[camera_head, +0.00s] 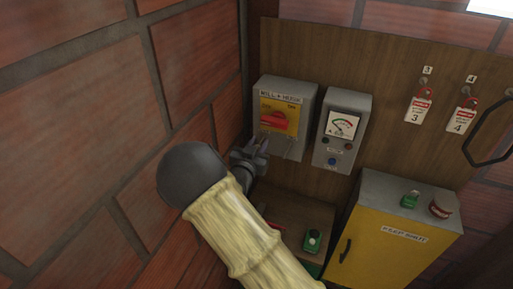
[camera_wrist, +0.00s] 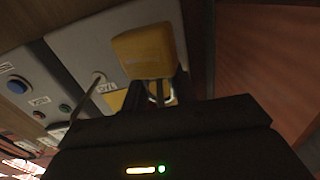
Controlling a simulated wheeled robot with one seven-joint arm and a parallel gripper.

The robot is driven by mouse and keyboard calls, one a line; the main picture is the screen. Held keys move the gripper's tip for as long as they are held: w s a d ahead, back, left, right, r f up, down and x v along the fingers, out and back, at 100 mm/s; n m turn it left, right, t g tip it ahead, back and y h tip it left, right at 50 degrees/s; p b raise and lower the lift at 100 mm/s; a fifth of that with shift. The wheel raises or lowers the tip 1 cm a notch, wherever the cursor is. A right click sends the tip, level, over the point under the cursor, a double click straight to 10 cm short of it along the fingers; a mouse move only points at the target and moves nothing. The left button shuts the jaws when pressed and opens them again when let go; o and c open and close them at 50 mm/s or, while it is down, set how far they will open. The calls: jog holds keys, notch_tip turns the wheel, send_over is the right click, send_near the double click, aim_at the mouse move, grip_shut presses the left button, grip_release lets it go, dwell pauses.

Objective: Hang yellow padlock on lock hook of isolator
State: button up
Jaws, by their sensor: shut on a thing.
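The isolator (camera_head: 309,101) is a grey box on the wooden board, with a yellow plate and a red handle (camera_head: 275,121). My gripper (camera_head: 262,147) is just below the isolator's lower left part in the head view. In the wrist view, my gripper (camera_wrist: 158,95) is shut on the yellow padlock (camera_wrist: 145,52), whose yellow body shows beyond the dark fingers. The padlock cannot be made out in the head view. A grey box face lies behind the padlock in the wrist view. I cannot tell whether the padlock touches the lock hook, which is not clear.
A grey meter box (camera_head: 342,132) is right of the isolator. Tags (camera_head: 418,110) hang at right. A brick wall (camera_head: 85,130) is close on the left.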

jog(key=shift+w+f, duration=0.15)
dwell(0.6)
jog(key=o, duration=1.1)
jog(key=shift+s+a+f+b, duration=0.15)
jog(key=shift+s+a+b, duration=0.05)
jog(key=shift+s+b, duration=0.4)
jog(key=b+v, duration=0.5)
jog(key=v, duration=1.1)
jog(key=shift+r+b, duration=0.25)
jog(key=shift+b, duration=0.1)
jog(key=shift+d, duration=0.15)
